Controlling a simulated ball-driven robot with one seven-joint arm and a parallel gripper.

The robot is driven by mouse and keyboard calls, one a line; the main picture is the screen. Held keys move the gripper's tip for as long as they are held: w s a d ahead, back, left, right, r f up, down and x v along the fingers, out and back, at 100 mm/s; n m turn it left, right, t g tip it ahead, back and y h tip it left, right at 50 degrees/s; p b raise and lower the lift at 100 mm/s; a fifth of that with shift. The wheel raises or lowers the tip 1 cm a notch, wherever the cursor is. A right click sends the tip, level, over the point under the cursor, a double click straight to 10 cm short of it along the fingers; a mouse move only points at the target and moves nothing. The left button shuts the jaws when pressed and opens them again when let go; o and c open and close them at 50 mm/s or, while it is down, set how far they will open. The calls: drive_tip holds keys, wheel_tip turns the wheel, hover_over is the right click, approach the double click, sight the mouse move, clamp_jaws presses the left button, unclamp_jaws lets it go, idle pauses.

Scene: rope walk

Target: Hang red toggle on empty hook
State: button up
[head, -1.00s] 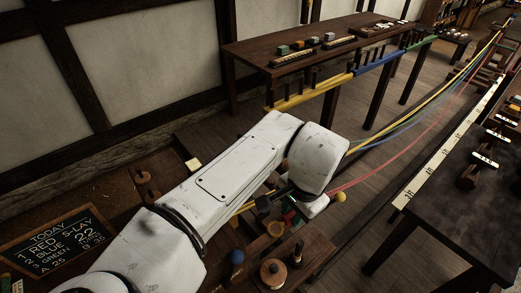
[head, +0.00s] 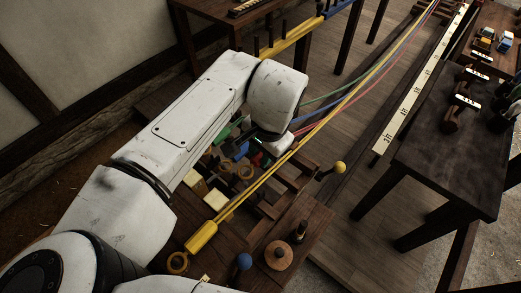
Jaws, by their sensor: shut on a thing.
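My gripper (head: 264,150) is low over the wooden bench, below the white wrist, which hides most of its fingers. A small red piece, the red toggle (head: 258,159), shows at the fingers, and the red strand (head: 345,107) runs in from the upper right to that spot. The gripper is shut on it. The yellow toggle (head: 202,236) lies at the bench's near left with its yellow strands stretched past my wrist. Green (head: 226,130) and blue (head: 240,150) pieces sit just left of the gripper. I cannot make out the empty hook.
A yellow ball knob (head: 340,168) and a blue one (head: 244,261) stand at the bench's edges. A round wooden piece (head: 279,254) sits at the front. A dark table (head: 440,170) stands right, beyond a numbered white strip (head: 405,105). Floor lies between.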

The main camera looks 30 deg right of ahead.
drive_tip(key=shift+s+f+b, duration=0.1)
drive_tip(key=shift+f+b, duration=1.35)
drive_tip(key=shift+f, duration=1.25)
drive_tip(key=shift+f, duration=0.2)
drive_tip(key=o, duration=1)
drive_tip(key=shift+c, duration=0.2)
drive_tip(key=shift+r+p, duration=3.55)
drive_tip(key=shift+r, duration=0.5)
